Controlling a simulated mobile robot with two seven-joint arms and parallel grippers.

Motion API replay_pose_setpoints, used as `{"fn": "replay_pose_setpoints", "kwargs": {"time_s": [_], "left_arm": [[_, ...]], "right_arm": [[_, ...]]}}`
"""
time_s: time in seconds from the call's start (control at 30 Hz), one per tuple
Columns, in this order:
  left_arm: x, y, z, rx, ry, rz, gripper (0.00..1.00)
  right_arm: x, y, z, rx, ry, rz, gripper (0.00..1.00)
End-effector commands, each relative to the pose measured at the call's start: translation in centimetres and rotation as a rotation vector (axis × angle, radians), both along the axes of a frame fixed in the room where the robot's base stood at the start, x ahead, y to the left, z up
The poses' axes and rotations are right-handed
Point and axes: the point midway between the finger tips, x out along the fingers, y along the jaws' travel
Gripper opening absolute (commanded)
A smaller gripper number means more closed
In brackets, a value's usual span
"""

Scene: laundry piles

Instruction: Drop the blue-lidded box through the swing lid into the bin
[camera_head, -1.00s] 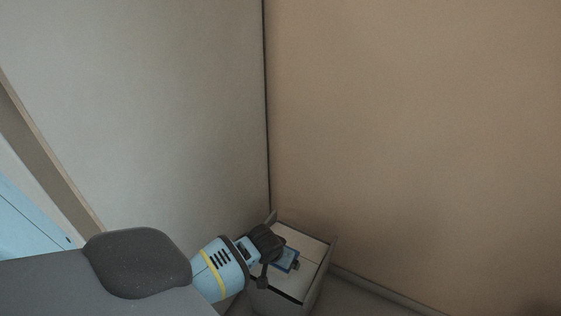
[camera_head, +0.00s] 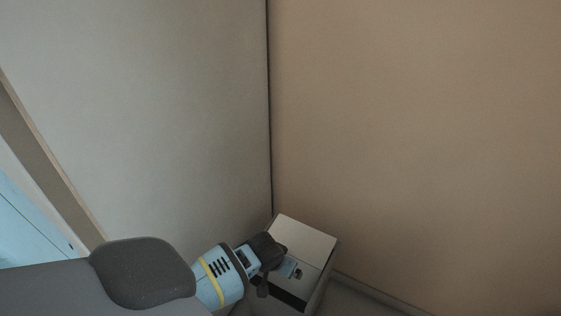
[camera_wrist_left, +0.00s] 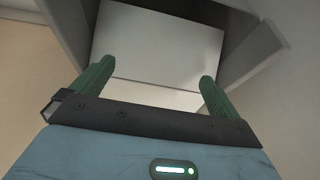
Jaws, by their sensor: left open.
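The bin (camera_head: 322,290) stands in the corner, low in the head view. Its pale swing lid (camera_head: 306,236) is tilted, with the far part raised and a dark gap at the near edge. The lid also fills the middle of the left wrist view (camera_wrist_left: 160,40), between the bin's walls. My left gripper (camera_head: 299,273) is over the lid, partly hidden behind my wrist. In the left wrist view its two green fingers (camera_wrist_left: 157,72) are spread, with nothing between them. The blue-lidded box is not visible in either view. My right gripper is out of view.
A grey wall (camera_head: 180,110) and a tan wall (camera_head: 420,130) meet right behind the bin. A baseboard (camera_head: 375,290) runs along the tan wall. A light blue surface (camera_head: 30,235) and a brown frame edge (camera_head: 45,160) are at the left.

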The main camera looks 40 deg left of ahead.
Motion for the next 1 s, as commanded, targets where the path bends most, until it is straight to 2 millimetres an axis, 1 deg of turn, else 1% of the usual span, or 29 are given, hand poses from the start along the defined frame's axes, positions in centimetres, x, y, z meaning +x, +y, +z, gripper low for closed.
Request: {"fn": "replay_pose_setpoints", "kwargs": {"time_s": [0.03,0.2,0.4,0.6,1.0], "left_arm": [[-0.2,0.0,0.8,0.000,-0.002,0.000,1.00],[-1.1,-0.3,3.6,0.000,-0.007,-0.002,1.00],[-2.1,-0.5,6.0,0.000,-0.006,0.000,1.00],[-2.5,-0.6,6.8,0.001,-0.004,0.001,1.00],[-2.5,-0.6,6.7,0.001,-0.004,0.000,1.00]], "right_arm": [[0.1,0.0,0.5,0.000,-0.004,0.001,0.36],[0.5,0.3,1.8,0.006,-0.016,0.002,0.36],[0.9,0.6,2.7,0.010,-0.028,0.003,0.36],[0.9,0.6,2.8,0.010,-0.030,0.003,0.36],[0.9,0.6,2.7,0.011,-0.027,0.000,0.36]]}}
